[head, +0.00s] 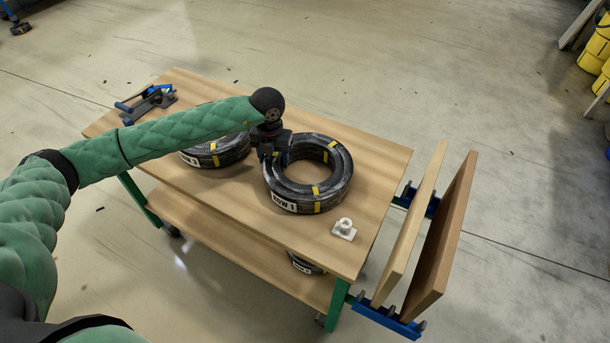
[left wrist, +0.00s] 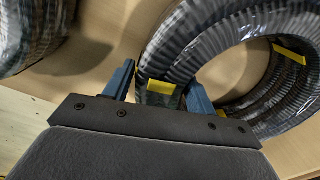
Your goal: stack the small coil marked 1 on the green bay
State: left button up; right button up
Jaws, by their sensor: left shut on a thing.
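A black coil (head: 338,185) with yellow bands and a white label ending in 1 is at the right part of the wooden table top. I cannot tell whether it touches the table or is just above it. My left gripper (head: 268,156) is shut on the left side of its ring. In the left wrist view the two blue fingers (left wrist: 160,92) straddle the coil's ring (left wrist: 185,55) by a yellow band. A second black coil (head: 230,153) lies left of it, partly behind my left arm. I see no green bay. My right gripper is not in view.
A white fitting on a square base (head: 344,230) stands near the table's right front edge. A blue and black tool (head: 148,102) lies at the far left corner. Another coil (head: 304,264) is on the lower shelf. Two boards (head: 440,238) stand upright on the right side.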

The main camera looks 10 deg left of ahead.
pick_arm(q)
jog(key=shift+r, duration=0.65)
dwell(0.3)
jog(key=shift+r, duration=0.15)
jog(key=shift+r+p, duration=0.8)
jog(key=shift+r, duration=2.05)
